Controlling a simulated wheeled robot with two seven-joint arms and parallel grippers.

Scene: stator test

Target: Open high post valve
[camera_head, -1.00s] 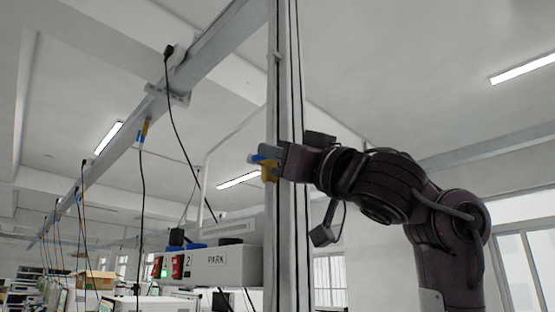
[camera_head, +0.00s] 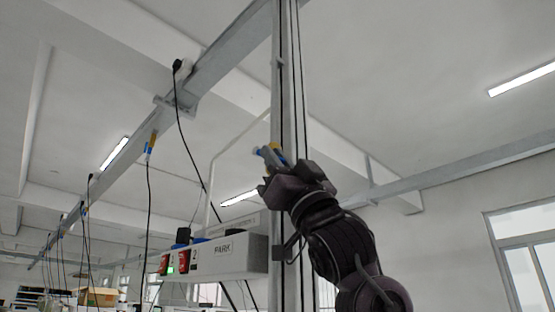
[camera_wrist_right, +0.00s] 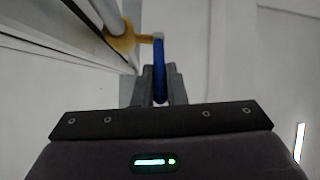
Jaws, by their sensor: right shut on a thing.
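The valve (camera_wrist_right: 122,40) is a small yellow body on the tall grey post (camera_head: 276,100). It has a blue lever handle (camera_wrist_right: 160,72). In the right wrist view, the handle runs between the two grey fingers of my right gripper (camera_wrist_right: 160,90), which is shut on it. In the head view, my right gripper (camera_head: 270,157) reaches up and to the left beside the post, tilted, with the arm below it. The fingers and post partly hide the valve there, so the handle's exact angle is hard to tell. My left gripper is out of view.
Black cables hang from a slanting overhead beam (camera_head: 215,65) at left. Free air lies right of the post.

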